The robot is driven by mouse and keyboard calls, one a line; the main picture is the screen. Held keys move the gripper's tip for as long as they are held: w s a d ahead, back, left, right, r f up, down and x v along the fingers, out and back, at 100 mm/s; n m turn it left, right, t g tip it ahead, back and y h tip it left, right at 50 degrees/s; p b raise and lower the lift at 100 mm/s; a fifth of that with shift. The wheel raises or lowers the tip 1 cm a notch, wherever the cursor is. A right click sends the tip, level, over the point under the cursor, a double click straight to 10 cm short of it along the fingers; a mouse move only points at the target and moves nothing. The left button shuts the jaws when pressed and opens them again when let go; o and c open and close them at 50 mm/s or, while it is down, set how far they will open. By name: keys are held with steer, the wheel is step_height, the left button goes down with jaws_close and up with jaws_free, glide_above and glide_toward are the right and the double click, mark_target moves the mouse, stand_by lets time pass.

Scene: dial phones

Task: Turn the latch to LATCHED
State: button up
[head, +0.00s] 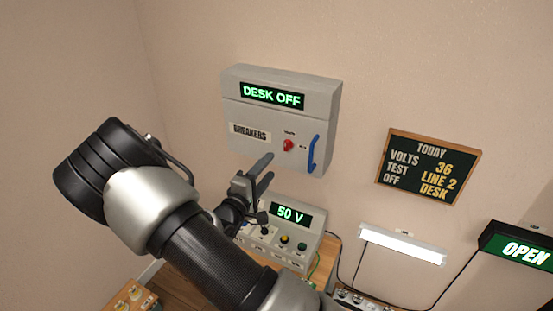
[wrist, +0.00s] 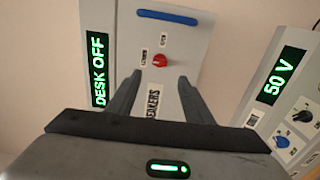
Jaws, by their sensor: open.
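The latch is a small red knob (head: 288,145) on the front of the grey breaker box (head: 235,117) on the wall. In the wrist view the red knob (wrist: 159,60) shows just beyond and between the fingertips, with two small labels around it. The labels are too small to read surely, and I cannot tell which one the knob points at. My gripper (head: 264,172) is open and empty, in front of the box and below left of the knob in the head view. In the wrist view my gripper (wrist: 159,79) seems apart from the knob.
A blue handle (head: 313,154) is right of the knob. The box display (head: 273,95) reads DESK OFF. Below stands a grey unit (head: 309,245) showing 50 V, with knobs. A chalkboard (head: 428,167), a white lamp (head: 402,246) and an OPEN sign (head: 524,249) are at right.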

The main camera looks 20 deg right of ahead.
steer(key=v, duration=0.7)
stand_by(0.3)
